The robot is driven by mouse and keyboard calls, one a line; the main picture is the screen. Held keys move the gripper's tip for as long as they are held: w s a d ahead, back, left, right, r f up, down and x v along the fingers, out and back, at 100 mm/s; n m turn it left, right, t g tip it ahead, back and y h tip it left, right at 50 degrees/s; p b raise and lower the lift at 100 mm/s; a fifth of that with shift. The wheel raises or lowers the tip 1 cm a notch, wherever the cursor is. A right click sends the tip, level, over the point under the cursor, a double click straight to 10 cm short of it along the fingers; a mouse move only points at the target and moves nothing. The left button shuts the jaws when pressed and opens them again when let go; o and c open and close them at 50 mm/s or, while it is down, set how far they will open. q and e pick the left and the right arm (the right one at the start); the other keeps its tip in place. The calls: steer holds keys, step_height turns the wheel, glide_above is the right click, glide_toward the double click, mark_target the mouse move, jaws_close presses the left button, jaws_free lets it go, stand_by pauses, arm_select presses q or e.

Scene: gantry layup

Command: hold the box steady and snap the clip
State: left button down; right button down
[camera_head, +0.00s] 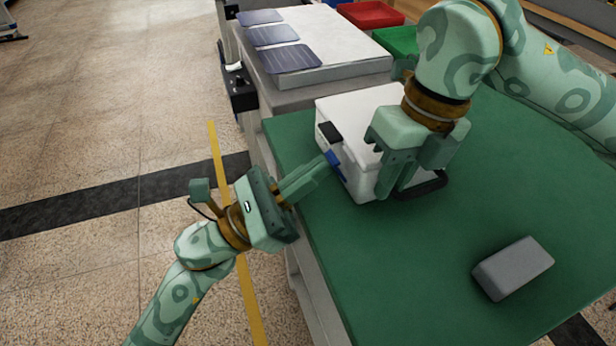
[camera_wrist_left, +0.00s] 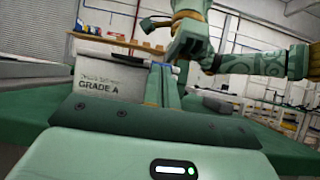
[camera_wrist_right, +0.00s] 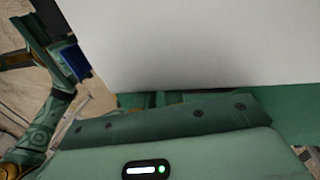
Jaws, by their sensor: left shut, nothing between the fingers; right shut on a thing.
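A white box (camera_head: 345,108) stands on the green table top, with GRADE A printed on its side in the left wrist view (camera_wrist_left: 105,88). A blue clip (camera_head: 334,159) is on its near left side; it also shows in the right wrist view (camera_wrist_right: 76,62). A black clip (camera_head: 329,131) is farther along that side. My left gripper (camera_head: 325,168) is shut and empty, its tips at or very near the blue clip; contact is unclear. My right gripper (camera_head: 392,185) is shut on the box's black handle (camera_head: 432,186), its fingers partly hiding box and handle.
A grey block (camera_head: 512,268) lies on the green table (camera_head: 420,270) at the right front. Behind, a light bench (camera_head: 345,55) carries several dark panels (camera_head: 290,58). Red (camera_head: 370,14) and green (camera_head: 398,40) bins stand beyond. The table's left edge lies below my left gripper.

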arm_select(q)
steer(key=shift+d+r, duration=0.25)
steer(key=shift+r, duration=0.2)
steer(key=s+a, duration=0.4)
steer(key=a, duration=0.9)
steer(key=shift+s, duration=0.4)
steer(key=shift+a, duration=0.1)
arm_select(e)
steer(key=c, duration=1.4)
jaws_free()
